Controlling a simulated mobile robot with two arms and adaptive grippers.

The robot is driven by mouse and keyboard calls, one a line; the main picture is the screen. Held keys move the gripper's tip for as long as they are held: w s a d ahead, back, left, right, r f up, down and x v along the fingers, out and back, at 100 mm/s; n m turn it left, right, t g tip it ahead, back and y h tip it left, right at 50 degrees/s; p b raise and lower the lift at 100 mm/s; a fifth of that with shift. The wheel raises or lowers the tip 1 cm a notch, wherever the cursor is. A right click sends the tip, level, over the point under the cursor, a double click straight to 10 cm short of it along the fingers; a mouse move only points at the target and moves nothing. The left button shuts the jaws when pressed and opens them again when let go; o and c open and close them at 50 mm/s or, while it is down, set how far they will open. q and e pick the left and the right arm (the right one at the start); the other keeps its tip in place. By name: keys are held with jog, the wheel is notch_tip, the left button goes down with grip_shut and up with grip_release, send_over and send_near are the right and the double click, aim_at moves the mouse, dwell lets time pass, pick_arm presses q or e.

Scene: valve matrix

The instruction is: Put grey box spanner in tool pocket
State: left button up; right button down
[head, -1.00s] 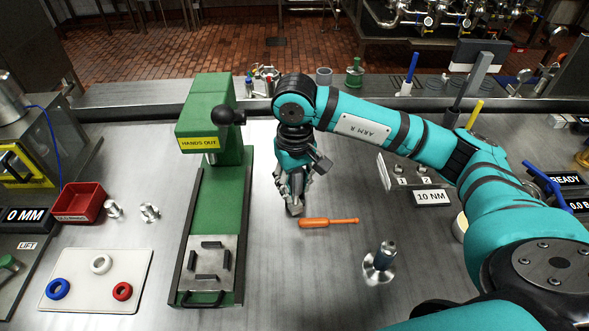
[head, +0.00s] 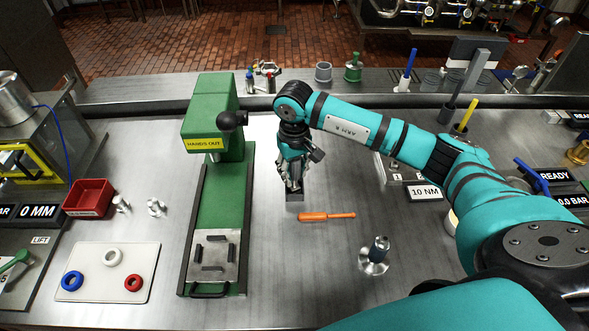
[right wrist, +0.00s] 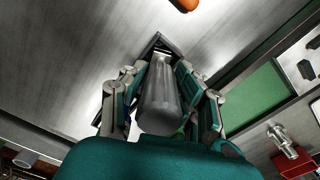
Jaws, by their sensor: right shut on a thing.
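My right gripper (head: 294,186) is above the steel bench, just behind the orange screwdriver. In the right wrist view its fingers (right wrist: 163,90) are shut around a grey cylinder, the grey box spanner (right wrist: 160,105). Its far end points down at the bench, beside a dark-edged square outline that I cannot identify for certain. In the head view a grey block-like end (head: 295,199) shows below the fingers; whether it touches the bench is unclear. I cannot make out the tool pocket for certain. My left gripper is out of view.
The orange screwdriver (head: 326,216) lies in front of the gripper, and a metal flanged part (head: 375,257) stands nearer. The green press (head: 212,190) stands close on the left. Tools with blue (head: 410,62) and yellow (head: 468,112) handles stand at back right.

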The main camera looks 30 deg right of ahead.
jog(key=shift+f, duration=0.15)
jog(key=c, duration=1)
grip_release()
jog(key=shift+r+p, duration=0.3)
jog(key=shift+r, duration=0.05)
notch_tip(320, 180, up, 10)
jog(key=b, duration=0.4)
jog(key=shift+r+b, duration=0.25)
jog(key=shift+b, duration=0.1)
jog(key=shift+r, duration=0.6)
